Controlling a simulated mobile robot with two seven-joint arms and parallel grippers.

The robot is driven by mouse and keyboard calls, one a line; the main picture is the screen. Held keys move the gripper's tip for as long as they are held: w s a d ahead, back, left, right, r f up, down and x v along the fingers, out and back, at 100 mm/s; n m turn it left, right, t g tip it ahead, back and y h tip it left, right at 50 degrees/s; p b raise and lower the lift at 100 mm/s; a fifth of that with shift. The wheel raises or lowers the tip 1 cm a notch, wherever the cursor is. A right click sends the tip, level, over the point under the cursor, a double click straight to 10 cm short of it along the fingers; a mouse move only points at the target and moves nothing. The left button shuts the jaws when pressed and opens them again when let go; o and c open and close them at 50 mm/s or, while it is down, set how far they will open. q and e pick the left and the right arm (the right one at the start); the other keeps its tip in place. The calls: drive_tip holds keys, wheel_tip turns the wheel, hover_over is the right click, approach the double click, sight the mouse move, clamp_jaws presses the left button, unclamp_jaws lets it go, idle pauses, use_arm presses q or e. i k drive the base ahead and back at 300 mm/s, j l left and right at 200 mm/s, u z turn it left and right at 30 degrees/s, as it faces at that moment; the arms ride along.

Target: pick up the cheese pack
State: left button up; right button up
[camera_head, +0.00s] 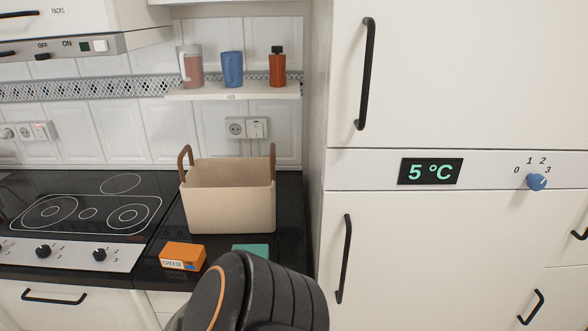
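The cheese pack (183,256) is a small orange box with a white label reading "CHEESE". It lies on the black countertop near its front edge, in front of a beige basket (228,207). A dark arm link of mine rises from the bottom of the view, just right of the pack. Neither gripper shows in the head view, so I cannot see whether either one is open, shut or holding anything.
A teal item (250,249) lies right of the cheese pack, partly hidden by my arm. A cooktop (88,214) is on the left. A tall white cabinet with a fridge display (431,171) stands on the right. A shelf (235,91) holds a pitcher, a blue cup and a bottle.

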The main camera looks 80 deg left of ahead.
sight(189, 256)
drive_tip(key=u, duration=2.9)
